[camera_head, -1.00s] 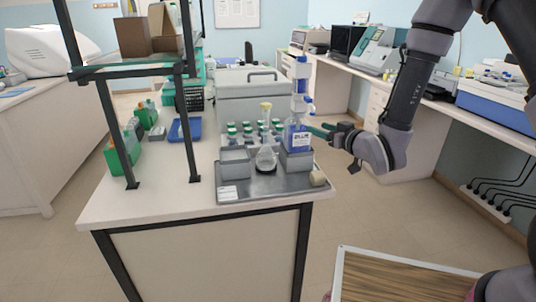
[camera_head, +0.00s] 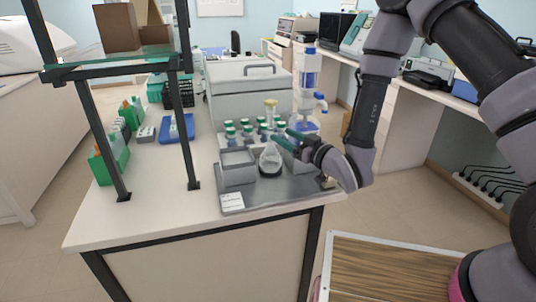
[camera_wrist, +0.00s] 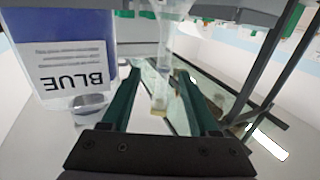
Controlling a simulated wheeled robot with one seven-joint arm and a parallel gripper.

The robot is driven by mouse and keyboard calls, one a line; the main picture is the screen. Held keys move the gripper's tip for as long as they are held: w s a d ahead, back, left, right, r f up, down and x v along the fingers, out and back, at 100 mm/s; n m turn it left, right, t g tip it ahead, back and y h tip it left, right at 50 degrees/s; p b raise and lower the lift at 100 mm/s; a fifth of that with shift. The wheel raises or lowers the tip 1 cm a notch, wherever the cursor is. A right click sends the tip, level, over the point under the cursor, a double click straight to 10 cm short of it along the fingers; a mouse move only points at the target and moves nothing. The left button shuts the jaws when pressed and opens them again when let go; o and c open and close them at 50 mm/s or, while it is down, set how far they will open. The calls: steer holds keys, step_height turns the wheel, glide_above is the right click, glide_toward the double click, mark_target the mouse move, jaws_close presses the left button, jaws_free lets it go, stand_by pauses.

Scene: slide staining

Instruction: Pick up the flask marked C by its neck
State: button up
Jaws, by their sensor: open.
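A clear conical flask (camera_head: 270,160) with a dark base stands upright on the grey tray (camera_head: 290,190), between two grey holders. I cannot read a mark C on it. My gripper (camera_head: 288,138) comes in from the right, its dark green fingers close to the flask's upper part. In the wrist view my gripper (camera_wrist: 158,78) has its fingers apart. A clear glass shape, likely the flask (camera_wrist: 160,92), shows in the gap between them. I cannot tell how far it is from the fingers.
A bottle labelled BLUE (camera_wrist: 75,60) stands close beside the fingers; in the head view this blue bottle (camera_head: 306,122) is partly hidden by my gripper. Several green-capped bottles (camera_head: 230,130) stand behind the flask. A grey holder (camera_head: 238,168) stands left. A shelf post (camera_head: 188,130) rises further left.

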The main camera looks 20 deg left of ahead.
mark_target(276, 151)
steer(key=x, duration=0.4)
steer(key=shift+a, duration=0.15)
steer(key=x, duration=0.5)
steer(key=shift+s+a, duration=0.15)
steer(key=shift+c, duration=0.3)
jaws_close()
